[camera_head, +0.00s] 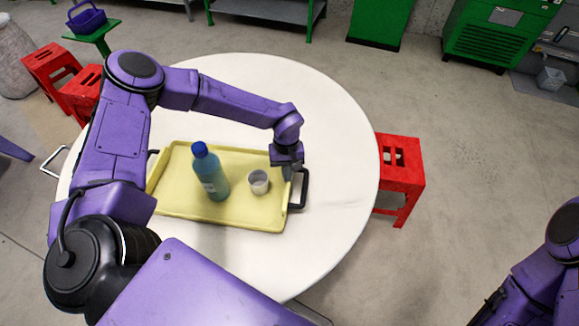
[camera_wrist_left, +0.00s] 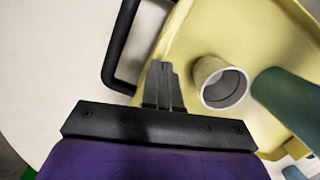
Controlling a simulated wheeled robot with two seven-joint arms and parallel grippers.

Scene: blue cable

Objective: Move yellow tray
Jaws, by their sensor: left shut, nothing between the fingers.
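The yellow tray (camera_head: 180,205) lies on a round white table, with a blue-green bottle (camera_head: 212,175) and a small white cup (camera_head: 259,182) standing on it. Its black right handle (camera_head: 303,189) shows at the tray's right side; the left handle is partly hidden by my left arm. My left gripper (camera_head: 288,174) is shut and empty over the tray's right edge, between the cup and the right handle. In the left wrist view, the shut fingers (camera_wrist_left: 161,85) point at the tray edge, with the handle (camera_wrist_left: 118,45) to the left and the cup (camera_wrist_left: 222,83) to the right. My right gripper is out of view.
The white table (camera_head: 330,120) is clear around the tray's far and right sides. A red stool (camera_head: 402,165) stands at the table's right, and more red stools (camera_head: 50,68) stand at the left. Green cabinets and shelves are at the back.

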